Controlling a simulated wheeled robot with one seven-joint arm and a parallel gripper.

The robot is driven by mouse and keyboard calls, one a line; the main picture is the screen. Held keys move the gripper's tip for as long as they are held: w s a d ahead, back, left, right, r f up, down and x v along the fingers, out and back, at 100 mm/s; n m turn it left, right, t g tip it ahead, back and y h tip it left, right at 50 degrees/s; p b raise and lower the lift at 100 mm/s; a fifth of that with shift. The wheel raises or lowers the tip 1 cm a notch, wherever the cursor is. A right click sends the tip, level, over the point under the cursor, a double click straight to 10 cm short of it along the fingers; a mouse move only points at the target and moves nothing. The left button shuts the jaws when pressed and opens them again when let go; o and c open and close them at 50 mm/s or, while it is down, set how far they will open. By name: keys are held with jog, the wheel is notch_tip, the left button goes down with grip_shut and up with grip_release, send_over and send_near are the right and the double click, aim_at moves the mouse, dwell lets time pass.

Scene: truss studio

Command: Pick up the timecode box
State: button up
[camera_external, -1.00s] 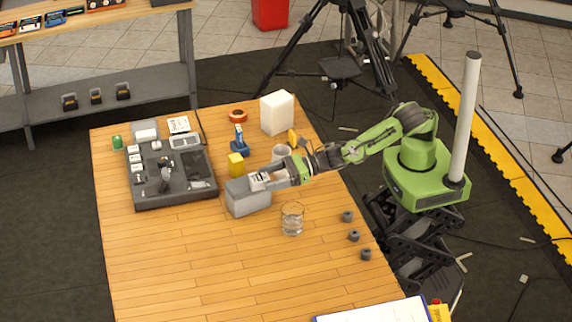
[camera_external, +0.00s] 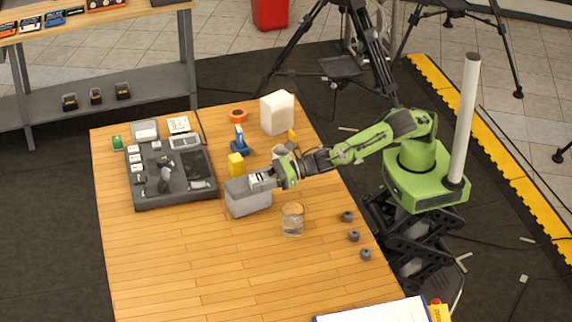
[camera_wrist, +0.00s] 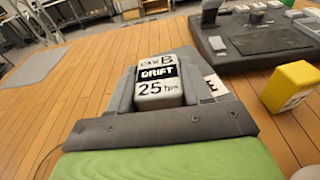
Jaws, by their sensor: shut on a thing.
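The timecode box (camera_wrist: 159,80) is a small grey box with white and black labels reading "CAM B", "DRIFT" and "25 fps" in the wrist view. My gripper (camera_wrist: 160,88) is shut on it, with a grey finger on either side. In the external view my gripper (camera_external: 262,180) is low, just over a larger grey block (camera_external: 248,203) on the table. A white label bearing an "E" (camera_wrist: 212,84) shows partly beside the right finger. The underside of the box is hidden, so I cannot tell whether it touches the block.
A dark equipment tray (camera_external: 150,203) lies to the left. A yellow block (camera_external: 236,165), a blue tool (camera_external: 239,145) and a white block (camera_external: 277,113) stand behind. A glass jar (camera_external: 292,221) stands close in front. Several dark knobs (camera_external: 353,236) line the right edge. The front-left table is clear.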

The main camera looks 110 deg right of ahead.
notch_tip(320, 180, up, 17)
jog(key=p, duration=0.5)
jog(key=b, duration=0.6)
send_over(259, 177)
jog(key=d, duration=0.3)
notch_tip(259, 177, down, 7)
notch_tip(259, 177, down, 10)
jog(key=b, duration=0.3)
jog(key=shift+r, duration=0.1)
jog(key=o, duration=1.2)
